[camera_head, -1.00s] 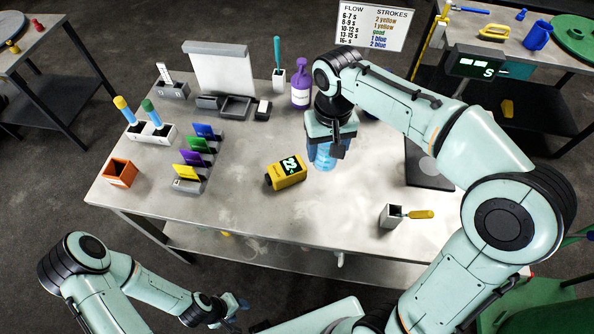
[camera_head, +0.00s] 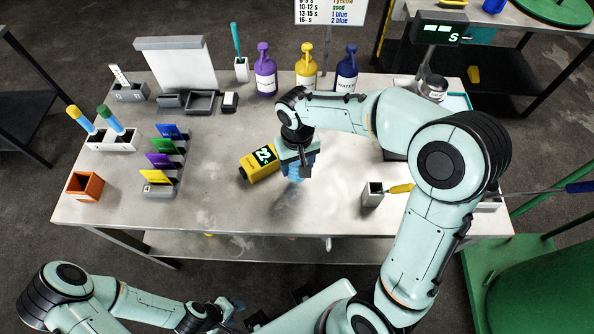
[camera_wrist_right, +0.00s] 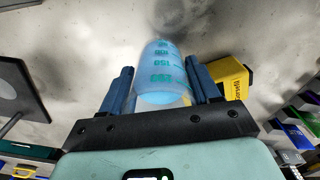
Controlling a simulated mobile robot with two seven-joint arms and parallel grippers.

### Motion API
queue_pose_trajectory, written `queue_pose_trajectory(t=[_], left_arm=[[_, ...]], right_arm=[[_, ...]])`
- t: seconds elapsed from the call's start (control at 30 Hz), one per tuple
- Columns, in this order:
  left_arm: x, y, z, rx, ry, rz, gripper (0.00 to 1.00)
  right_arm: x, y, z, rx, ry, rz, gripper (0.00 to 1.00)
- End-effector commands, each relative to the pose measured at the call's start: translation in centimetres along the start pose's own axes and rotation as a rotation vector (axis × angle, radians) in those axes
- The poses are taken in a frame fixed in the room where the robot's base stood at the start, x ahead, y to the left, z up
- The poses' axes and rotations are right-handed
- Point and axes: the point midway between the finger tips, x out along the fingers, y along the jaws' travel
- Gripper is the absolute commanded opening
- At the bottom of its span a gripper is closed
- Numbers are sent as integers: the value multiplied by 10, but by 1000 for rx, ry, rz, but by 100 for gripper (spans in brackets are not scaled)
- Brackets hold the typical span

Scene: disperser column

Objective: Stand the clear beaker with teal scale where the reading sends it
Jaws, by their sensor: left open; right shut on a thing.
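The clear beaker with teal scale (camera_wrist_right: 160,68) holds blue liquid. My right gripper (camera_wrist_right: 163,85) is shut on it, one finger on each side. In the head view my right gripper (camera_head: 297,160) hides much of the beaker (camera_head: 294,174) over the middle of the table; I cannot tell whether its base touches the top. A yellow meter (camera_head: 259,163) with a lit display, apparently starting "22", lies just left of it. The flow and strokes sign (camera_head: 330,12) is cut off at the top. My left gripper (camera_head: 232,308) is open and empty off the table's front edge.
Purple (camera_head: 265,75), yellow (camera_head: 306,72) and dark blue (camera_head: 346,72) bottles stand at the back. Coloured cards (camera_head: 163,160) and an orange box (camera_head: 85,186) are on the left. A grey holder (camera_head: 373,194) stands right. The front middle is clear.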

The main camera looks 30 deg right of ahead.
Motion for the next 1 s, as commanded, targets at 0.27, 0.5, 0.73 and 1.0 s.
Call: queue_pose_trajectory(t=[0.27,0.5,0.73,1.0], left_arm=[[5,-2,2,-1,-3,-1,49],[5,-2,2,-1,-3,-1,49],[8,-4,4,-2,-5,-2,49],[8,-4,3,-2,-5,-2,49]], right_arm=[[37,0,0,0,-3,1,28],[44,0,0,1,2,-1,28],[48,0,0,0,1,0,28],[47,0,0,0,1,0,87]])
